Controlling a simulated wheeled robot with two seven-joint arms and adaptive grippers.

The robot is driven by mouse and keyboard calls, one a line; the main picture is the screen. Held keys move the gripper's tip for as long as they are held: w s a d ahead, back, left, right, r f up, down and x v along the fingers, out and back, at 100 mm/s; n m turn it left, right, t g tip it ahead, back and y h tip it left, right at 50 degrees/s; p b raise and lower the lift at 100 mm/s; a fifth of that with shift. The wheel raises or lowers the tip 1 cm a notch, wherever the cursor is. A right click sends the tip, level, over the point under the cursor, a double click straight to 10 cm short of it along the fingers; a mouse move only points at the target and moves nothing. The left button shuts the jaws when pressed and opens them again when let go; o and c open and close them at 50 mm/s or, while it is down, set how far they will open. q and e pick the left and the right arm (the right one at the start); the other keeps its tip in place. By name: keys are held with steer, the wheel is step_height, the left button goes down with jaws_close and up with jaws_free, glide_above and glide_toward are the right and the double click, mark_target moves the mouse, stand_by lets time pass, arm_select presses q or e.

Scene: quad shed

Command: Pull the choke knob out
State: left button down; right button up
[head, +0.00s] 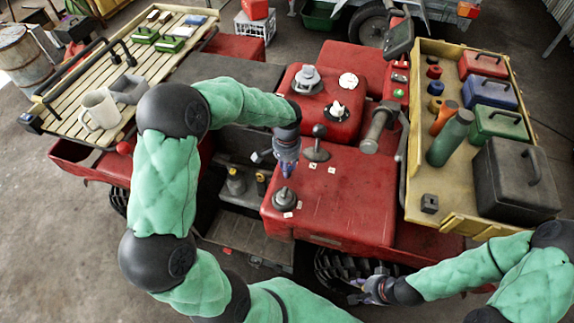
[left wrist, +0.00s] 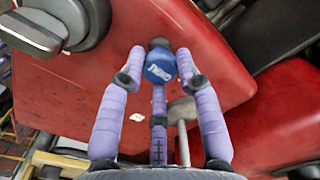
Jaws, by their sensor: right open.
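The blue choke knob (left wrist: 160,65), with white lettering on its face, is in the left wrist view, in front of a red panel (left wrist: 215,65). In the head view I cannot make it out at my left gripper (head: 287,165), which points down at the red body (head: 345,195). In the left wrist view the purple fingers of my left gripper (left wrist: 160,62) stand on both sides of the knob, with narrow gaps. A further finger lies below it. My right gripper (head: 372,287) is open and away from the knob, low in the head view beside a tyre.
A black-topped lever (head: 317,145) and a dark round knob (head: 284,198) stand on the red body near my left gripper. A yellow tray (head: 455,220) with toolboxes and bottles is at right.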

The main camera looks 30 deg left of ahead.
arm_select(q)
steer(key=shift+r+p, duration=1.1)
steer(key=shift+r, duration=0.3)
steer(key=shift+w, duration=0.1)
steer(key=c, duration=0.9)
jaws_free()
steer(key=shift+o, duration=0.2)
step_height(320, 180, up, 12)
